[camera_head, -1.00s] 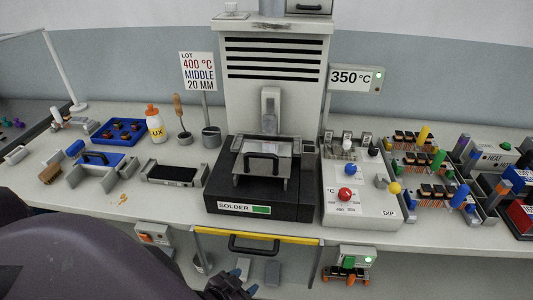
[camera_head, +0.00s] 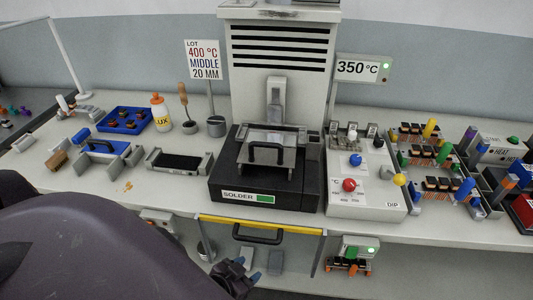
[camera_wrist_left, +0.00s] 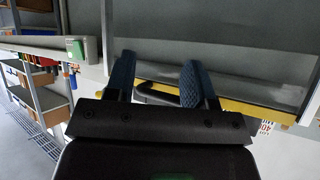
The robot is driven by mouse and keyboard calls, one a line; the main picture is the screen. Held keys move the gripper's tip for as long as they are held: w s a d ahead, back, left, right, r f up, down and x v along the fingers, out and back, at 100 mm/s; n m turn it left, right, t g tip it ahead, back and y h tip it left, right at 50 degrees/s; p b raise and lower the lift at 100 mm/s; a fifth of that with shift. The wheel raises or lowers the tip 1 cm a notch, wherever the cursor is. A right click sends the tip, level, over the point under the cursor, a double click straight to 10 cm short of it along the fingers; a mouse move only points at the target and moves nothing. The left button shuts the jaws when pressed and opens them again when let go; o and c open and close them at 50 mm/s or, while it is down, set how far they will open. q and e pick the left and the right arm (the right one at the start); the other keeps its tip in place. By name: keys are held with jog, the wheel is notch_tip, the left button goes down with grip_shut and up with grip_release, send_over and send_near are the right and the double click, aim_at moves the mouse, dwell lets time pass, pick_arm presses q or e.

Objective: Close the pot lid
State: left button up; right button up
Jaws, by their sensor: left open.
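The solder pot (camera_head: 228,185) is a black box marked SOLDER, standing in the middle of the bench under the grey hood. A metal lid-like piece (camera_head: 284,160) with a black handle (camera_head: 266,153) sits on top of it; I cannot tell how far it is shut. My left gripper (camera_head: 246,268) is low at the bottom of the head view, below the bench's front edge and well apart from the pot. In the left wrist view its blue fingers (camera_wrist_left: 158,84) are apart with nothing held between them. My right gripper is not in view.
A yellow-edged front (camera_head: 301,230) with a black handle (camera_head: 257,234) lies below the bench edge, close above my left gripper. A control box (camera_head: 365,205) with coloured knobs stands right of the pot. A black tray (camera_head: 180,162) stands left of it.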

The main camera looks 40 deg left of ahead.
pick_arm(q)
jog(key=shift+w+r, duration=0.1)
jog(key=shift+r, duration=0.2)
jog(key=c, duration=0.4)
jog(key=shift+r+g, duration=0.35)
jog(key=shift+g, duration=0.15)
jog(key=c, duration=0.3)
jog(key=s+r+g, duration=0.1)
jog(key=r, duration=0.1)
jog(key=s+a+r+g+y, duration=0.1)
jog(key=r+g, duration=0.1)
jog(key=r, duration=0.1)
jog(key=s+a+r+g+y, duration=0.1)
jog(key=r, duration=0.1)
jog(key=shift+s+r+n+g+p, duration=0.25)
jog(key=shift+r+n+g+p, duration=0.05)
jog(key=shift+r+n+p, duration=0.1)
grip_shut()
jog(key=m+t+y, duration=0.8)
jog(key=m+t, duration=0.4)
send_near(267, 147)
jog(key=p+x, duration=0.4)
jog(key=x, duration=0.2)
jog(key=shift+w+r+p, duration=0.1)
jog(key=shift+w+p, duration=0.1)
jog(key=shift+p, duration=0.15)
jog(key=shift+w+a, duration=0.4)
jog(key=shift+w, duration=0.05)
